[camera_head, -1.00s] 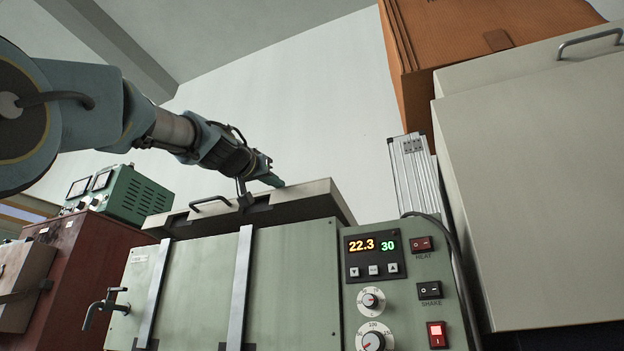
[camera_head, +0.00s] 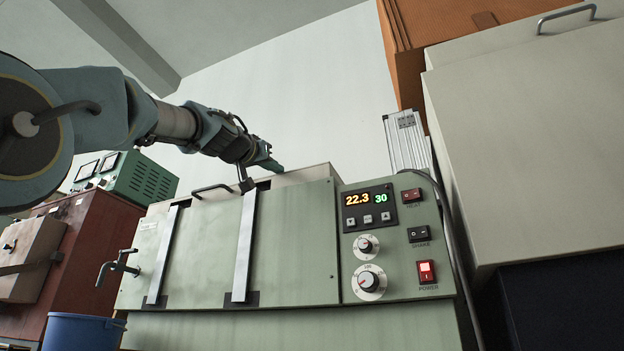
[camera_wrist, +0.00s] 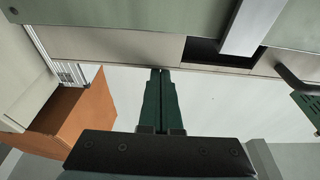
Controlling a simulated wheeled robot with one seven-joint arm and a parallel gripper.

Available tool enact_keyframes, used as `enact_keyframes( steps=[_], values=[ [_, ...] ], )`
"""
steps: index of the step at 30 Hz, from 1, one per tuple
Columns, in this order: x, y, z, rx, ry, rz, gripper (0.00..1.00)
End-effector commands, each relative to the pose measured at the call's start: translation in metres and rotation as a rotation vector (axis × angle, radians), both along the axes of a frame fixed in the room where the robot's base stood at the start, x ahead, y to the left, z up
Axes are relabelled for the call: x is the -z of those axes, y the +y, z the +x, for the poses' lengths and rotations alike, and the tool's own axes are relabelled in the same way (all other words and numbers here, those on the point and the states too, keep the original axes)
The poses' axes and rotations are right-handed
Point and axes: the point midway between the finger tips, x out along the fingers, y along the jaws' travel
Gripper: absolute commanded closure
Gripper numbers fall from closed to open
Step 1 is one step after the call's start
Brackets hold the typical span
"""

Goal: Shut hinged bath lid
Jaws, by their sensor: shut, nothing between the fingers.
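The green water bath (camera_head: 285,240) stands in the middle of the head view, with two metal straps on its front. Its hinged beige lid (camera_head: 306,174) shows as a thin strip above the top edge, with a dark bar handle (camera_head: 212,189) at the left. The lid lies low on the bath; I cannot tell if it is fully down. My gripper (camera_head: 279,169) is shut and empty, just above the lid. In the wrist view its fingers (camera_wrist: 160,72) are together, their tips at the edge of the beige lid (camera_wrist: 110,46); contact is unclear.
The control panel (camera_head: 375,240) is on the bath's right front. A large beige box (camera_head: 520,140) and an orange cabinet (camera_head: 450,25) stand right. A green meter unit (camera_head: 140,178) sits on a red-brown box (camera_head: 75,250) at left, above a blue bucket (camera_head: 80,332). A tap (camera_head: 115,265) juts out left.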

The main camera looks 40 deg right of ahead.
Motion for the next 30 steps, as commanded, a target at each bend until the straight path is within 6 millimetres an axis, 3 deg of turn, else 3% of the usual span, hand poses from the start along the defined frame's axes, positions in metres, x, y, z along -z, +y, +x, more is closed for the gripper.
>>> enact_keyframes(
  steps=[1, 11, 16, 27, 30],
  values=[
    [0.013, -0.006, 0.005, 0.005, 0.014, 0.023, 1.00],
    [0.014, -0.007, 0.006, 0.004, 0.016, 0.026, 1.00],
    [0.002, -0.008, 0.006, 0.004, 0.016, 0.023, 1.00],
    [-0.044, -0.009, 0.001, 0.000, 0.002, 0.004, 1.00],
    [-0.029, 0.008, -0.007, -0.004, -0.001, 0.000, 1.00]
  ],
)
